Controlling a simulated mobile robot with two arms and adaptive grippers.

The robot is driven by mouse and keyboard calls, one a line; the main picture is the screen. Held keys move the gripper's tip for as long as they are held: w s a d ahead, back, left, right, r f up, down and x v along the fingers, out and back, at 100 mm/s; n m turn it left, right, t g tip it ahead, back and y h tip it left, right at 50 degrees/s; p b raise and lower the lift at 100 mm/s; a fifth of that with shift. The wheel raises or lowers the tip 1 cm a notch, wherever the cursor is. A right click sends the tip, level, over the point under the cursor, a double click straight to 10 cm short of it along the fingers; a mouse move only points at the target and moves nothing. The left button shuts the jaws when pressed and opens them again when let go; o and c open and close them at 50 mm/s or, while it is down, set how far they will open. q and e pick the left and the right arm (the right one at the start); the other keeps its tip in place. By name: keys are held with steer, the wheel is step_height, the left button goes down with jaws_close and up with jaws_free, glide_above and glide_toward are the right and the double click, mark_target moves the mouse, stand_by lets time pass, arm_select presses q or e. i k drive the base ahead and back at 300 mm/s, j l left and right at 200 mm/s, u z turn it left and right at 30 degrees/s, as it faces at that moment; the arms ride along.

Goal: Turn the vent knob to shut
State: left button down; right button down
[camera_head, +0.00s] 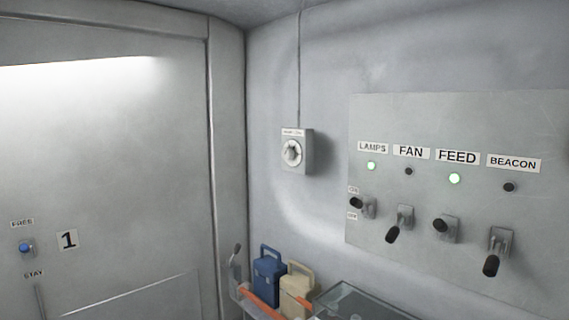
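A round white knob (292,152) sits on a small grey box (308,152) mounted on the back wall. A label above the knob is too small to read, so I cannot tell if this is the vent knob or which setting it points to. A thin cable runs up the wall from the box. No other knob in view is marked vent. Neither of my grippers is in view.
A switch panel (420,175) on the right has levers labelled LAMPS, FAN, FEED and BEACON; the LAMPS and FEED lights are green. Below the knob are a blue container (268,277) and a cream container (295,290). A door-like panel (120,170) is left.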

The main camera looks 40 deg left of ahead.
mark_target(287, 154)
steer(key=u, duration=1.1)
